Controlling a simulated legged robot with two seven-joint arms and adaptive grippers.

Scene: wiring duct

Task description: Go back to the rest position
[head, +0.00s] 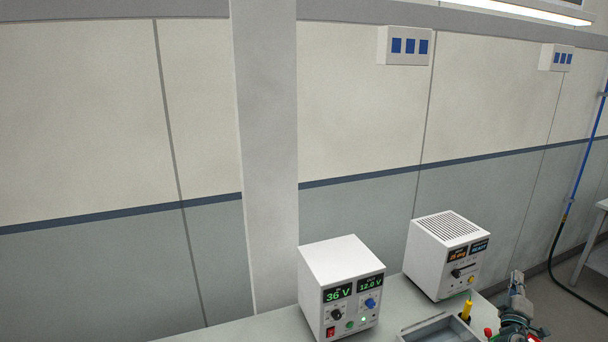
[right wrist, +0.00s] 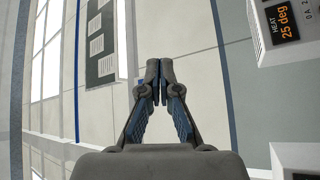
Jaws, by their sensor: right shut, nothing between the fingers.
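My right gripper (head: 517,284) is at the lower right of the head view, raised beside the right end of the bench. In the right wrist view its two fingertips (right wrist: 159,72) meet and hold nothing. The fingers look clear of everything around them. My left gripper is in neither view. No wiring duct shows in either view.
A white power supply (head: 338,272) and a white heat unit (head: 437,268) stand on the bench (head: 240,329). A grey tray (head: 440,329) and a yellow-handled tool (head: 466,308) are close to my right gripper. A wall with a pillar (head: 266,160) stands behind.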

